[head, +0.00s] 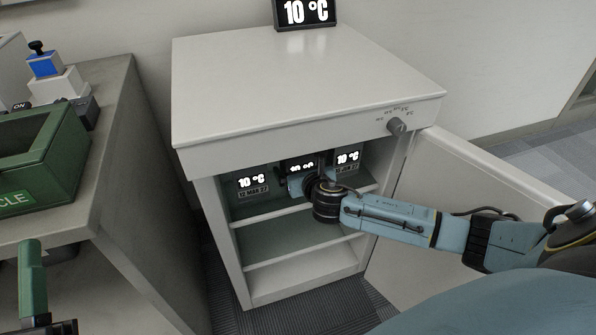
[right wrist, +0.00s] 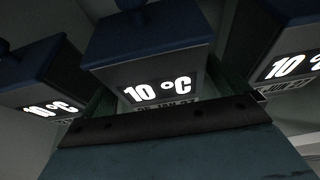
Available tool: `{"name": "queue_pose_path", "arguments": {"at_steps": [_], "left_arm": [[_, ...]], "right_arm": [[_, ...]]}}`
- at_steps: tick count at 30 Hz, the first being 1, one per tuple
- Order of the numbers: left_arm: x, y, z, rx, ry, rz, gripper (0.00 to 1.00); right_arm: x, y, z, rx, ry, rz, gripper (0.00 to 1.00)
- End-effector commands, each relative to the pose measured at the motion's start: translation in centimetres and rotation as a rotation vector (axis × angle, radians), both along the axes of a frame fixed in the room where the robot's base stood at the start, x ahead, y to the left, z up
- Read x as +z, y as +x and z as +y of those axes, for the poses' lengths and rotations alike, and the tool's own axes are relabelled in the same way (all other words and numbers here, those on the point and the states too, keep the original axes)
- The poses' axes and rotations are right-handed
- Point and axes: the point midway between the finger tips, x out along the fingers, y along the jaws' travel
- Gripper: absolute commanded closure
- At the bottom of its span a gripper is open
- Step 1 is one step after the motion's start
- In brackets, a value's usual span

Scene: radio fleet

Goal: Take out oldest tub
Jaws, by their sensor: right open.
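Three tubs with lit 10 °C displays stand on the upper shelf of the open cabinet. The left tub (head: 253,183) has a label that seems to read MAR 27. The middle tub (head: 301,165) is partly hidden by my right gripper (head: 297,184); in the right wrist view this tub (right wrist: 150,62) has a blue lid and a partly covered label ending in JAN 27. The right tub (head: 347,158) has a JUN label. My right gripper is open, with its green fingers on either side of the middle tub. One green finger of my left gripper (head: 31,280) shows at lower left.
The white cabinet (head: 290,75) has its door (head: 425,200) swung open to the right, beside my right arm. A lower shelf (head: 290,245) is empty. At left, a grey table (head: 110,130) bears a green crate (head: 60,165) and a blue-topped device (head: 45,65).

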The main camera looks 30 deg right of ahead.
Motion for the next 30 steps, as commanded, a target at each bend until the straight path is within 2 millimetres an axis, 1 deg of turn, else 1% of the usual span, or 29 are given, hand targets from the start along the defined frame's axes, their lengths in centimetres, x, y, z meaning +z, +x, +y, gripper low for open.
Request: {"name": "queue_pose_path", "arguments": {"at_steps": [1,6,15,24,27,30], "left_arm": [[-0.1,-0.1,0.1,0.001,-0.010,-0.033,0.64],[0.6,-0.7,0.2,0.002,-0.034,-0.116,0.64],[0.9,-0.9,0.3,0.002,-0.039,-0.132,0.64],[0.9,-0.9,0.3,0.003,-0.038,-0.132,0.64],[0.9,-0.9,0.3,0.003,-0.038,-0.132,0.64],[0.9,-0.9,0.3,0.003,-0.038,-0.132,0.64]], "right_arm": [[-0.4,0.6,-0.1,-0.002,0.001,-0.002,0.00],[-0.6,1.5,-0.3,0.001,0.000,-0.001,0.00],[-0.6,1.6,-0.4,0.001,0.001,0.000,0.00],[-0.6,1.6,-0.3,0.001,0.001,0.000,0.39],[-0.5,1.7,-0.3,0.001,0.001,-0.003,0.51],[-0.5,1.7,-0.3,0.001,0.001,-0.003,0.51]]}}
